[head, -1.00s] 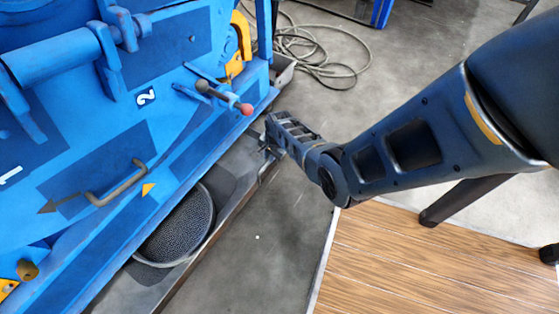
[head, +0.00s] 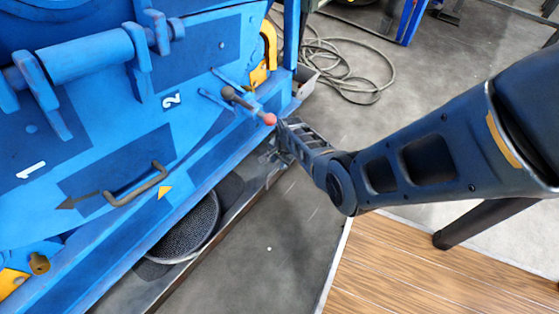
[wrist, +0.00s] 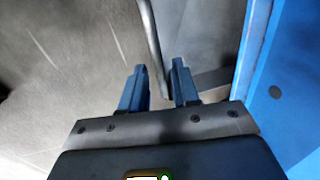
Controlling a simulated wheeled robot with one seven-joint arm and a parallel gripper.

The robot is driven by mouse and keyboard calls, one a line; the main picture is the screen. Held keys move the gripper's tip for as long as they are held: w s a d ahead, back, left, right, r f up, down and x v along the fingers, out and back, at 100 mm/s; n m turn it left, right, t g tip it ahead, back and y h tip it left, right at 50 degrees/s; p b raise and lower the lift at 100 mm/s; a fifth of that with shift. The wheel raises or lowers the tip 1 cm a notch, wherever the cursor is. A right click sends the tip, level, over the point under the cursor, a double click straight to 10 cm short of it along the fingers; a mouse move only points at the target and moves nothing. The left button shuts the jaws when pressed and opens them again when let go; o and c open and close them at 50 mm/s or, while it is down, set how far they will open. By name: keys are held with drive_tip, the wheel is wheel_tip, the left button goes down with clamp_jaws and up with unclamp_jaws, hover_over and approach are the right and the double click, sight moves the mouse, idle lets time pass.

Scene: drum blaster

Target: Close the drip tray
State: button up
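The drip tray (head: 232,222) is a grey metal trough sticking out low along the front of the blue machine, with a round dark mesh (head: 187,232) in it. My gripper (head: 279,146) is at the tray's far outer end, low beside the machine. In the wrist view its two blue fingers (wrist: 158,68) stand apart. A thin grey bar (wrist: 151,40), apparently the tray's handle or rim, runs between the fingers with gaps on either side. In the head view this contact spot is small and partly hidden by the gripper.
The blue machine (head: 110,150) rises directly left of the gripper; its lever with a red knob (head: 269,118) is just above the fingers. A hose (head: 345,65) lies coiled on the floor behind. A wooden platform (head: 420,270) is at lower right. Concrete floor beside the tray is clear.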

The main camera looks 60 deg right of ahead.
drive_tip(key=shift+o, duration=0.5)
drive_tip(key=shift+r, duration=0.15)
wheel_tip(320, 180, up, 7)
drive_tip(key=s+p, duration=0.1)
drive_tip(key=p, duration=0.4)
drive_tip(key=shift+s+a+r, duration=0.2)
drive_tip(key=shift+s, duration=0.05)
